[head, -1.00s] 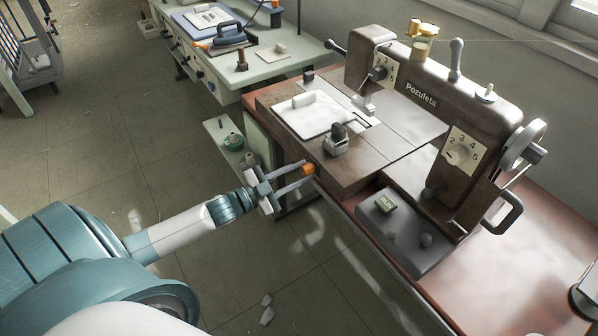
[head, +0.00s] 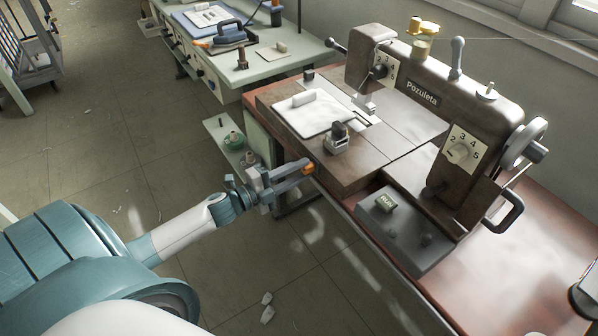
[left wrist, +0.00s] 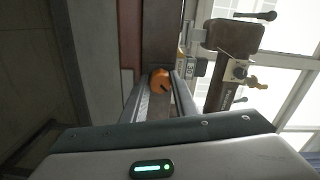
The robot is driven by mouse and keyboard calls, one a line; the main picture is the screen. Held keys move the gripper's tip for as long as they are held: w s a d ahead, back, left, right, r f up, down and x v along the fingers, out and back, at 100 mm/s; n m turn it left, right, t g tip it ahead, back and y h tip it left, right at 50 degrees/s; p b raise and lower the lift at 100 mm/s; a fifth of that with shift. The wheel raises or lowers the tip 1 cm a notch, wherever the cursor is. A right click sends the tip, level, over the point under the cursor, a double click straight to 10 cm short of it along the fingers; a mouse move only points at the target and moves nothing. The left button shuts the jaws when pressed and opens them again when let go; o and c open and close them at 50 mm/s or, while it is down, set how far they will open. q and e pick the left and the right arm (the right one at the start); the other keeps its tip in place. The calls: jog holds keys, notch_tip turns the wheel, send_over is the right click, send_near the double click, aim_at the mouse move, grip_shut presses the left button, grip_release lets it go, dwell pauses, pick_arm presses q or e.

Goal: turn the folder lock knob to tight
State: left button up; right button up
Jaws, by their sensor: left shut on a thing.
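The orange knob (head: 308,168) sits at the front edge of the sewing machine's wooden bed. It also shows in the left wrist view (left wrist: 160,80) as a round orange cap with a dark mark at its lower right. My left gripper (head: 301,170) is shut on the knob, with a finger on each side of it; the fingers also flank it in the left wrist view (left wrist: 161,88). The folder (head: 337,140), a small metal block with a dark top, stands on the bed just behind the knob. My right gripper is not in view.
The brown sewing machine (head: 460,100) rises behind the bed. A white plate (head: 312,117) lies on the bed. A low shelf (head: 217,130) is left of my gripper. Open floor lies in front.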

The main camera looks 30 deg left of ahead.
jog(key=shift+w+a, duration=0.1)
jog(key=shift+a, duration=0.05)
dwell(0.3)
pick_arm(q)
jog(key=o, duration=1.1)
jog(key=shift+c, duration=0.2)
jog(key=shift+v, duration=0.75)
jog(key=b+v, duration=0.3)
jog(key=v, duration=1.3)
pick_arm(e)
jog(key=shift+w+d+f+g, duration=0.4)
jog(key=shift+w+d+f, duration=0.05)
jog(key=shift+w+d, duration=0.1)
